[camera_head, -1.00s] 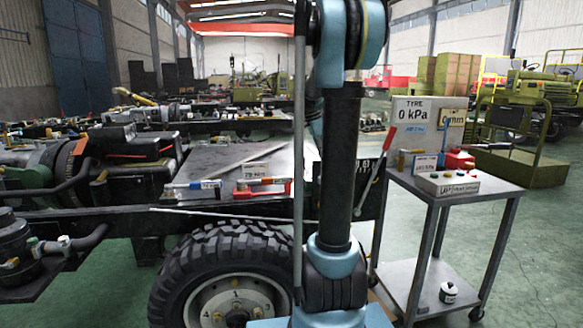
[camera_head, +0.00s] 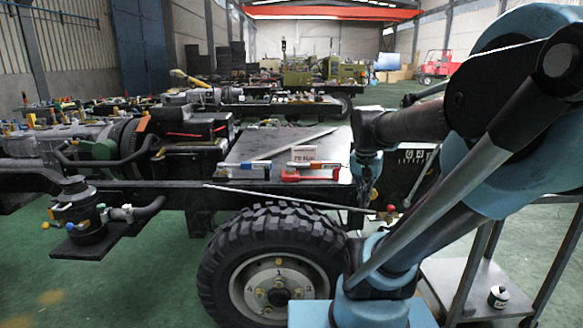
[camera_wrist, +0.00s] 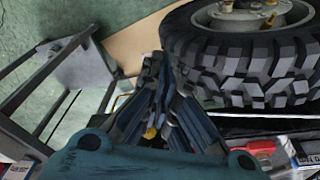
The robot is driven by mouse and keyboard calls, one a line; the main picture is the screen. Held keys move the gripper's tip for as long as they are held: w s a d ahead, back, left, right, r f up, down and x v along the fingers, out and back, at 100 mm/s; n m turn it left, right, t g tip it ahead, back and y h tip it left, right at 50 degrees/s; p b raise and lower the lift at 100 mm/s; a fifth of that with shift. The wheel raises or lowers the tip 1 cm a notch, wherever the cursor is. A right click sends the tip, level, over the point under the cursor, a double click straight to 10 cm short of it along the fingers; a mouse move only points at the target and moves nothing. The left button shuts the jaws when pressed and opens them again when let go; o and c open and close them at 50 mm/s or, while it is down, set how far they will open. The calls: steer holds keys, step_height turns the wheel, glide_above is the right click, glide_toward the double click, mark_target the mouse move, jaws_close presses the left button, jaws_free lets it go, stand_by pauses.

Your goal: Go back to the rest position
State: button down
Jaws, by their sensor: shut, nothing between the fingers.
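My gripper (camera_head: 367,192) hangs beside the right end of the chassis frame in the head view, at the end of my bent arm, which fills the right side. In the wrist view my gripper (camera_wrist: 162,68) has its fingers drawn together, with nothing visible between them. A big black tyre (camera_wrist: 250,62) lies close beyond the fingers there. The same wheel (camera_head: 272,272) stands under the chassis in the head view. No separate thing marks a rest position.
A red-handled tool (camera_head: 310,176) and a small label stand on the chassis plate (camera_head: 262,147). A metal cart (camera_head: 470,285) is at lower right, largely hidden by my arm. It also shows at left in the wrist view (camera_wrist: 78,68). Green floor is clear at lower left.

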steer(key=s+a+f+n+y, duration=0.1)
steer(key=s+a+f+n, duration=0.2)
steer(key=s+f+n, duration=0.2)
steer(key=s+f, duration=0.3)
steer(key=f, duration=0.1)
steer(key=shift+s+a+f+t, duration=0.15)
steer(key=shift+s+a+t, duration=0.05)
steer(key=shift+s+t, duration=0.1)
steer(key=shift+w+f, duration=0.2)
steer(key=shift+w, duration=0.3)
